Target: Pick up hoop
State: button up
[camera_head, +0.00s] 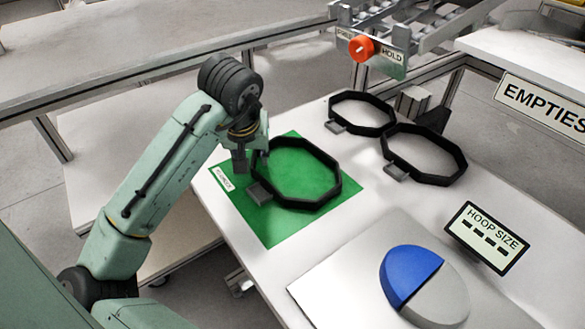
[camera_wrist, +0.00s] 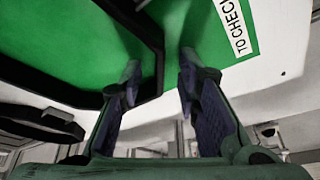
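A black octagonal hoop (camera_head: 312,205) with a small grey tab lies on the green mat (camera_head: 262,228) in the head view. My gripper (camera_head: 250,160) is over the mat's upper left part, at the hoop's left side. In the wrist view the fingers of my gripper (camera_wrist: 160,82) stand apart, with the black wall of the hoop (camera_wrist: 152,60) close to the left finger. Green shows between the wall and the right finger. Part of the hoop's left side is hidden by my gripper in the head view. Two similar black hoops (camera_head: 362,131) (camera_head: 452,177) lie farther back on the table.
A "HOOP SIZE" display (camera_head: 487,237) and a round blue and grey piece (camera_head: 412,275) on a pale plate (camera_head: 335,283) are at the front right. A rail with an orange knob (camera_head: 361,48) runs behind. An "EMPTIES" sign (camera_head: 541,108) is at the right.

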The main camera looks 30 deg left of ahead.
grip_shut()
dwell(0.3)
dwell(0.3)
